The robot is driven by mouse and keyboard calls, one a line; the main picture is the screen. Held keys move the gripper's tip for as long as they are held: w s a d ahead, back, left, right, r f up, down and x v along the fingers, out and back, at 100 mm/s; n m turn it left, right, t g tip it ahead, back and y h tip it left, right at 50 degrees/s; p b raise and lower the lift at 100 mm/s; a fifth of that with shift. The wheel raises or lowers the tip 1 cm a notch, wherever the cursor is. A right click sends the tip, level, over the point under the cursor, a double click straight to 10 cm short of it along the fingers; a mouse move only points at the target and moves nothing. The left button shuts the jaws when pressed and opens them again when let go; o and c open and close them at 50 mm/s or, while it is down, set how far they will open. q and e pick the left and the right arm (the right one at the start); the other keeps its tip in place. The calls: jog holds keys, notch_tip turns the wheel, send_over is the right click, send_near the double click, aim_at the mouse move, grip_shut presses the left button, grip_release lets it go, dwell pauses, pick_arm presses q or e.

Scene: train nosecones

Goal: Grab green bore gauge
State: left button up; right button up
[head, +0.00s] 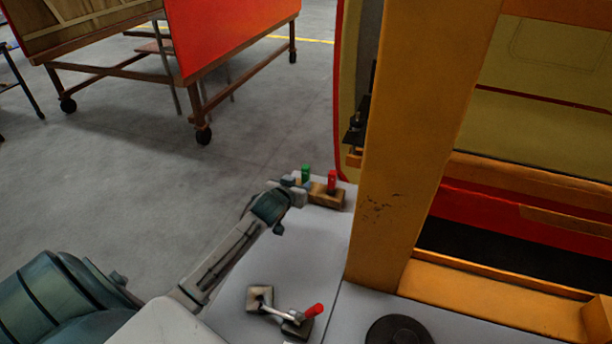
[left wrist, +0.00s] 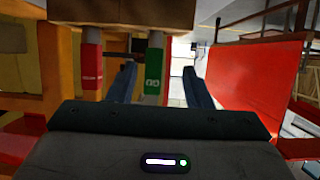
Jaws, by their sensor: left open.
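The green bore gauge (head: 305,173) stands upright in a wooden block (head: 328,197) at the far end of the grey table. A red gauge (head: 332,181) stands beside it in the same block. My left gripper (head: 298,184) is open at the green gauge. In the left wrist view, the green gauge (left wrist: 153,72) appears between the two blue fingers of my left gripper (left wrist: 160,75), nearer the left finger. I cannot tell whether a finger touches it. The red gauge (left wrist: 91,62) is outside the fingers, to the left. My right gripper is not in view.
A red-handled tool (head: 313,311) lies across small blocks on the near part of the table (head: 232,308). A dark disc (head: 398,331) lies to its right. A thick yellow post (head: 415,130) rises right of the gauges. Open floor lies to the left.

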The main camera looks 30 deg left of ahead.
aim_at(305, 179)
pick_arm(q)
jog(key=shift+w+f, duration=0.1)
jog(key=shift+w, duration=0.2)
jog(key=shift+w+p, duration=0.3)
jog(key=x, duration=0.1)
jog(key=p+x, duration=0.2)
jog(key=x, duration=0.1)
jog(key=shift+w+d, duration=0.1)
jog(key=shift+d, duration=0.2)
jog(key=shift+w+a+f, duration=0.1)
jog(key=shift+w+f, duration=0.15)
jog(key=shift+w, duration=0.05)
jog(key=shift+c, duration=1)
jog(key=c, duration=0.8)
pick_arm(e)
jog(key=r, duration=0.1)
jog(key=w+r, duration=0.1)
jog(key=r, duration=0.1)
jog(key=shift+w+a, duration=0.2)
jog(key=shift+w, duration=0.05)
pick_arm(q)
jog(key=shift+r, duration=0.1)
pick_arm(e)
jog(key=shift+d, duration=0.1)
